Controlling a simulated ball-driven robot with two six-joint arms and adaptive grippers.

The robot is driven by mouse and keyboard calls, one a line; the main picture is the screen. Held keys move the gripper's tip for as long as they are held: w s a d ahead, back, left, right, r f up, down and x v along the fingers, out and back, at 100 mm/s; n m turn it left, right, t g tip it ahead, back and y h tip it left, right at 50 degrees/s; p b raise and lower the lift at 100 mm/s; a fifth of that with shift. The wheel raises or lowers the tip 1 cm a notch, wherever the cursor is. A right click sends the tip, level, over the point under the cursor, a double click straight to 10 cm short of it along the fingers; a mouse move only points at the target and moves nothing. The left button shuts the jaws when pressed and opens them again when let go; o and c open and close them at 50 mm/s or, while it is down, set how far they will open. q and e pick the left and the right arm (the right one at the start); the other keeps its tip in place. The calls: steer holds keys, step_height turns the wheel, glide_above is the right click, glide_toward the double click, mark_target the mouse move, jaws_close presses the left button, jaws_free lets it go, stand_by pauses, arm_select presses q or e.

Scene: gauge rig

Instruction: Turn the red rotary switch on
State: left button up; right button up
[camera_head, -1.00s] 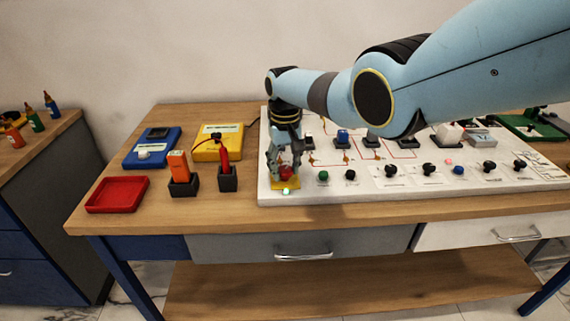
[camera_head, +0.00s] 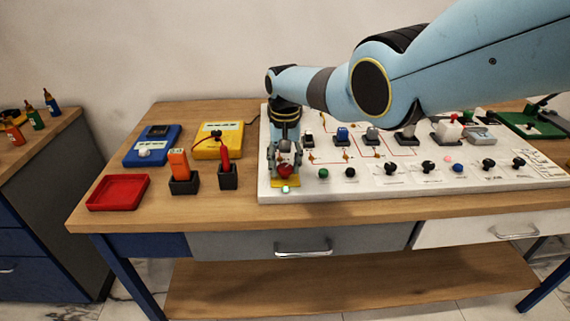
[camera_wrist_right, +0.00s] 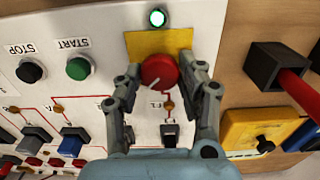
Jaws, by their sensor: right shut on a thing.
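The red rotary switch (camera_head: 285,171) sits on a yellow plate (camera_head: 285,183) at the left front of the white panel. In the right wrist view the red knob (camera_wrist_right: 159,71) is between the two fingers of my right gripper (camera_wrist_right: 162,76), on the yellow plate. My right gripper (camera_head: 285,165) reaches down from above and is shut on the knob. A small lamp (camera_head: 286,189) in front of the plate glows green-white; it also shows in the right wrist view (camera_wrist_right: 157,18). My left gripper is not in view.
The white panel (camera_head: 400,195) carries several other switches and buttons to the right, including a green button (camera_head: 323,173) and a black button (camera_head: 350,172). A red probe in a dark holder (camera_head: 228,179), an orange tester (camera_head: 179,163) and a red tray (camera_head: 118,192) stand to the left.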

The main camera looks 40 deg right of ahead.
mark_target(285, 167)
steer(key=o, duration=1.2)
steer(key=shift+r, duration=0.1)
step_height(285, 167, up, 12)
steer(key=shift+f, duration=0.1)
